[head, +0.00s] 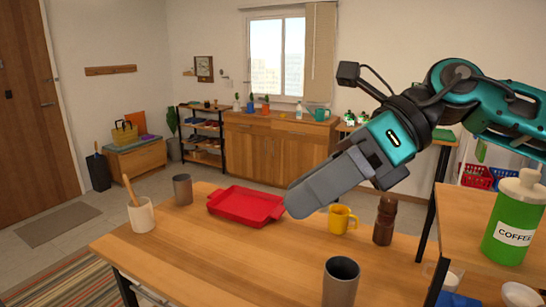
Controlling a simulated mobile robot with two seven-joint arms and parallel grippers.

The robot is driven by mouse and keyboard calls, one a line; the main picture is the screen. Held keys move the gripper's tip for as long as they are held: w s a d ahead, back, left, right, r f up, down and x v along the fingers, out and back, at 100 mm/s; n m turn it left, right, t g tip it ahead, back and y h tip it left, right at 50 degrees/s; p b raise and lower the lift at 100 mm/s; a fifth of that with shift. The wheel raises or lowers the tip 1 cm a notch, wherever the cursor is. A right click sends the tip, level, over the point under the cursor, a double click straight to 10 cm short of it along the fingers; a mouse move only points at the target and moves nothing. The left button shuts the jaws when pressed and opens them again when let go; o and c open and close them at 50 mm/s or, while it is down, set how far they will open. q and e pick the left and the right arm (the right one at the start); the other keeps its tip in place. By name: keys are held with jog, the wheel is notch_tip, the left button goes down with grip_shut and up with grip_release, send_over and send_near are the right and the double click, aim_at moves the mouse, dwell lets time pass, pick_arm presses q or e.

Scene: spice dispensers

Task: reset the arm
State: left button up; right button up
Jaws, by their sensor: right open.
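My right arm comes in from the right and reaches over the wooden table. Its gripper (305,195) points down and to the left, above the table near the red tray's right end. It is seen from the side, so the gap between its fingers does not show clearly. I see nothing held in it. My left gripper is not in view.
The table (180,250) bears a red tray (240,205), a yellow mug (341,220), a brown shaker (384,222), dark cups (340,285) and a white holder (142,215). A green coffee dispenser (512,225) stands on the raised shelf (455,220) at right.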

jog(key=a+r+m+t+y, duration=0.3)
jog(key=a+m+t+y, duration=0.3)
jog(key=a+m+y, duration=0.45)
jog(key=w+d+f+m+t+h, duration=0.3)
jog(key=d+f+m+t+h, duration=0.45)
jog(key=m, duration=0.75)
jog(key=w+d+f+m+t+h, duration=0.35)
jog(key=d+f+m+h, duration=0.6)
jog(key=f+m, duration=0.5)
jog(key=s+d+f+m+g+h, duration=0.2)
jog(key=s+d+f+m+g, duration=0.3)
jog(key=s+f, duration=0.55)
jog(key=s+d+f+m+g+h, duration=0.35)
jog(key=s+f+g, duration=0.45)
jog(key=s, duration=0.4)
jog(key=w+a+f+t+y, duration=0.2)
jog(key=w+f+t, duration=0.5)
jog(key=f+t, duration=0.1)
jog(key=shift+w+f+n+t+y, duration=0.3)
jog(key=shift+f+n+y, duration=0.1)
jog(key=shift+f, duration=0.45)
